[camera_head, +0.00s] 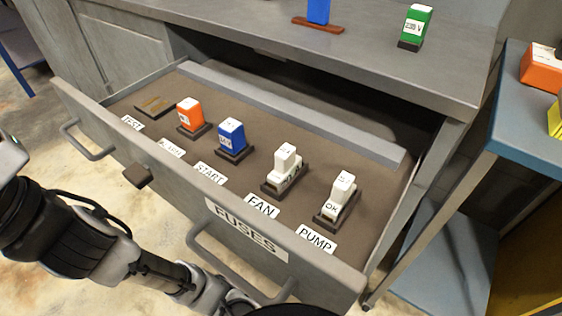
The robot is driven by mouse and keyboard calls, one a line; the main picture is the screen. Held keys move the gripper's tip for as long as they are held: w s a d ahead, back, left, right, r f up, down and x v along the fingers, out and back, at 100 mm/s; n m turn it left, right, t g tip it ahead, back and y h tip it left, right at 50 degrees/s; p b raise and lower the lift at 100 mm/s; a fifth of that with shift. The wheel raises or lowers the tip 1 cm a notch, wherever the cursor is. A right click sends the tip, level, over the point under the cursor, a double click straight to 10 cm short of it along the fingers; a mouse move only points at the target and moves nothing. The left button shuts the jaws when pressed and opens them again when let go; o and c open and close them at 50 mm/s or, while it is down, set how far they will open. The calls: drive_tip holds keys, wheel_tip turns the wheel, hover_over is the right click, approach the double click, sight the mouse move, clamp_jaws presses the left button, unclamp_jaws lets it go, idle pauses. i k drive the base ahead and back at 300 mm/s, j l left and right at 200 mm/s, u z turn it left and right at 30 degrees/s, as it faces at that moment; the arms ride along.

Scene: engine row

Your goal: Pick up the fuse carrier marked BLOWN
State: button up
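An open grey drawer (140,165) labelled FUSES holds a row of fuse carriers on dark bases. From left to right they are an orange carrier (190,113), a blue carrier (231,136), a white carrier (286,163) behind the FAN label, and a white carrier (341,190) behind the PUMP label. The PUMP carrier reads OK. The marking on the FAN carrier is too small to read surely, so I cannot tell whether it says BLOWN. My arm crosses the lower left, in front of the drawer; my gripper is not in view.
An empty-looking dark base (155,105) sits behind the TEST label. On the bench top (370,60) stand a blue carrier (318,12) and a green carrier (416,25). A blue-grey shelf cart (520,125) at right holds an orange block (541,68). Drawer handles stick out in front.

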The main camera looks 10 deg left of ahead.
sight(287, 163)
drive_tip(key=k+j+z, duration=0.8)
drive_tip(key=z, duration=0.15)
drive_tip(key=j, duration=0.15)
